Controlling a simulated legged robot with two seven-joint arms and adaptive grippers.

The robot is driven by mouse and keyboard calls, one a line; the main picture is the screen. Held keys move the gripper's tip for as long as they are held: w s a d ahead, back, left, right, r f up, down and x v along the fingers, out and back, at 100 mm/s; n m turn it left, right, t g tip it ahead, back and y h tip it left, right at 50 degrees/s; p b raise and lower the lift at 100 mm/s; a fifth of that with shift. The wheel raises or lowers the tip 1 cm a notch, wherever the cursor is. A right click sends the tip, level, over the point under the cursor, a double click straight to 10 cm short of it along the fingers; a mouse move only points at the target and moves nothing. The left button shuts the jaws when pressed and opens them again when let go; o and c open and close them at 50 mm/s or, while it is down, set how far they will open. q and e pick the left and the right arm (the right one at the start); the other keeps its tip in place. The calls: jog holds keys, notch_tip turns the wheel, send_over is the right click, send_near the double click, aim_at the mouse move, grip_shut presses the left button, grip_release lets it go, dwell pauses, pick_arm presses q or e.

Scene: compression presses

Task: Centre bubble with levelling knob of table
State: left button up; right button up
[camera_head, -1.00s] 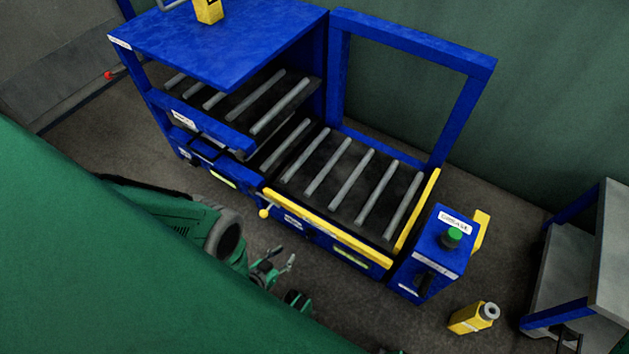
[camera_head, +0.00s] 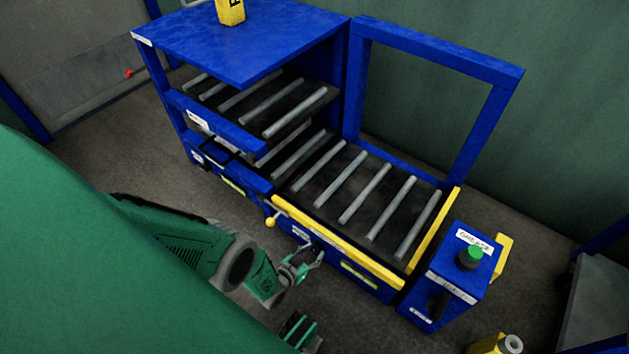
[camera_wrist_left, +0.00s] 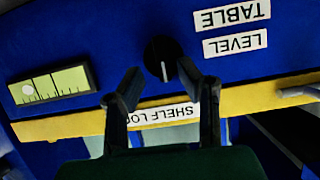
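The roller table (camera_head: 333,210) has a blue front with a yellow rail. In the left wrist view, which is upside down, the black levelling knob (camera_wrist_left: 160,58) with a white pointer line sits beside the TABLE LEVEL labels (camera_wrist_left: 235,30). The level vial (camera_wrist_left: 50,90) is yellow-green; its pale bubble (camera_wrist_left: 28,90) lies near the picture-left end, off centre. My left gripper (camera_head: 308,258) is at the table front. In the wrist view its open fingers (camera_wrist_left: 160,75) stand either side of the knob; contact is unclear.
A yellow SHELF LOCK bar (camera_wrist_left: 175,113) runs close to the fingers. A blue control box with a green button (camera_head: 469,256) stands at the table's right end. A yellow bottle (camera_head: 497,345) is below it. An upper roller shelf (camera_head: 265,100) is at left, with another vial (camera_head: 233,187) below.

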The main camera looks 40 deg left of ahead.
pick_arm(q)
jog(key=shift+w+a+f, duration=0.35)
jog(key=shift+a, duration=0.05)
jog(key=shift+d+r, duration=0.2)
jog(key=shift+d, duration=0.15)
grip_shut()
jog(key=shift+a+f+n+h, duration=0.1)
jog(key=shift+a+n+h, duration=0.1)
jog(key=shift+n+h, duration=0.45)
jog(key=shift+a+n+h, duration=0.2)
jog(key=shift+n+h, duration=0.25)
jog(key=shift+n, duration=0.4)
grip_release()
jog(key=shift+s+a, duration=0.1)
